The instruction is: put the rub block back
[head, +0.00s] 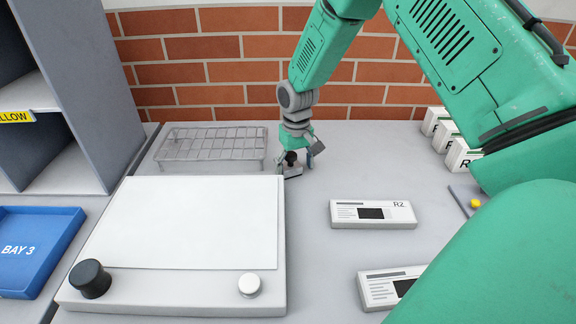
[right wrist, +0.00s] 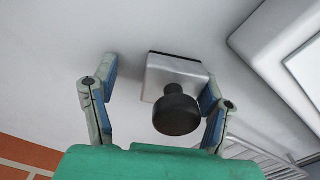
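The rub block (right wrist: 178,75) is a silvery block with a round black knob (right wrist: 176,112). My left gripper is not in view.
A wire rack (head: 212,145) stands left of the gripper. In front lies a white-topped board (head: 125,285) with a black knob (head: 90,278) and a small white knob (head: 249,285). An R2 box (head: 372,224) lies to the right. A blue tray (head: 65,240) is far left; a brick wall stands behind.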

